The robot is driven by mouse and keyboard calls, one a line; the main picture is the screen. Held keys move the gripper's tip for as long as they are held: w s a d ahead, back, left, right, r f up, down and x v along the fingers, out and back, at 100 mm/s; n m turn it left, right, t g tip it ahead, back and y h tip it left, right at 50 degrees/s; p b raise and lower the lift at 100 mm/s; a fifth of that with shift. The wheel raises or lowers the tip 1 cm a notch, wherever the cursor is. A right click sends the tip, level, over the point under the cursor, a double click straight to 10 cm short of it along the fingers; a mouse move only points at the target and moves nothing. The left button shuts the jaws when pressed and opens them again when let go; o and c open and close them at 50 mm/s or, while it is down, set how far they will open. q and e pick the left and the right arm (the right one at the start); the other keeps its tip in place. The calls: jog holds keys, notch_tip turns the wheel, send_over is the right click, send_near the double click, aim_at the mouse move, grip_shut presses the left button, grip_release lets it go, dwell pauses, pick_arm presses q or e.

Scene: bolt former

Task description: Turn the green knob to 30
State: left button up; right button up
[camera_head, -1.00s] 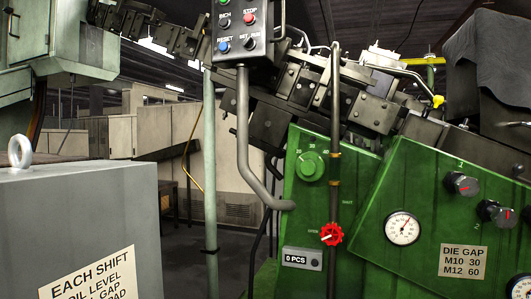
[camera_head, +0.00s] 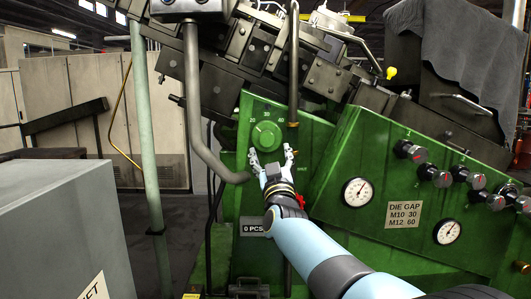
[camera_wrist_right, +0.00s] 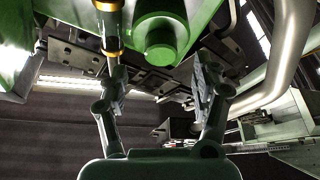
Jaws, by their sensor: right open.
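The green knob (camera_head: 265,136) is round and sits on the green machine panel, with small dial numbers such as 20, 30 and 60 around it. My right gripper (camera_head: 271,155) is open and empty just below the knob, its two fingers pointing up at it. In the right wrist view the knob (camera_wrist_right: 161,38) shows at the top, above and between the open fingers (camera_wrist_right: 160,85), apart from them. The knob's exact setting is too small to read. My left gripper is in neither view.
A red valve handle (camera_head: 301,202) is partly hidden behind my right gripper. A vertical pipe (camera_head: 293,70) runs right of the knob, and a bent grey pipe (camera_head: 195,110) at left. Black knobs (camera_head: 409,151) and a gauge (camera_head: 357,192) sit at right. A grey cabinet (camera_head: 60,230) stands at left.

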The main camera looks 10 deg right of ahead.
aim_at(268, 142)
jog(key=b+x, duration=0.3)
jog(key=x, duration=0.1)
jog(key=shift+w+a+f, duration=0.1)
jog(key=shift+w+f, duration=0.15)
jog(key=shift+f, duration=0.05)
jog(key=shift+w+r+b, duration=0.4)
jog(key=shift+w+r, duration=0.05)
jog(key=shift+c, duration=0.5)
jog(key=c, duration=1.1)
